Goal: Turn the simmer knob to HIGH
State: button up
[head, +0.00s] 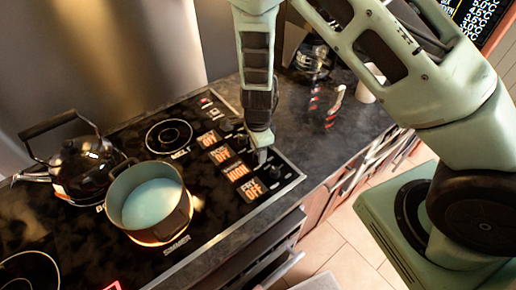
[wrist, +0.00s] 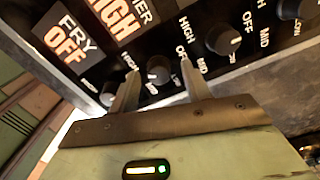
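The simmer display (wrist: 118,17) reads HIGH in orange in the wrist view; the HIGH display also shows in the head view (head: 238,172). A round black knob (wrist: 158,71), apparently the simmer knob, sits between the two fingers of my gripper (wrist: 157,76). The fingers are spread, one on each side of it, with visible gaps. The pointer on this knob is hard to read. In the head view my gripper (head: 262,154) points down at the knob row beside the displays and hides part of it.
The fry display (wrist: 66,40) reads OFF. Neighbouring knobs sit close by, one to the left (wrist: 108,94) and one to the right (wrist: 223,39). Bottles (head: 333,100) stand on the counter.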

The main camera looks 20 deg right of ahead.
jog(key=shift+r, duration=0.1)
notch_tip(320, 180, up, 17)
jog(key=b, duration=0.1)
dwell(0.5)
jog(key=shift+r, duration=0.1)
dwell(0.3)
jog(key=s+a+n+b, duration=0.3)
jog(key=s+n+b, duration=0.1)
jog(key=s+n, duration=0.7)
jog(key=s+a+n+b, duration=0.3)
jog(key=s+n+b, duration=0.1)
jog(key=s+n, duration=0.8)
jog(key=n, duration=0.3)
jog(key=shift+s+y+b, duration=0.15)
jog(key=shift+y+b, duration=0.15)
jog(key=shift+b, duration=0.1)
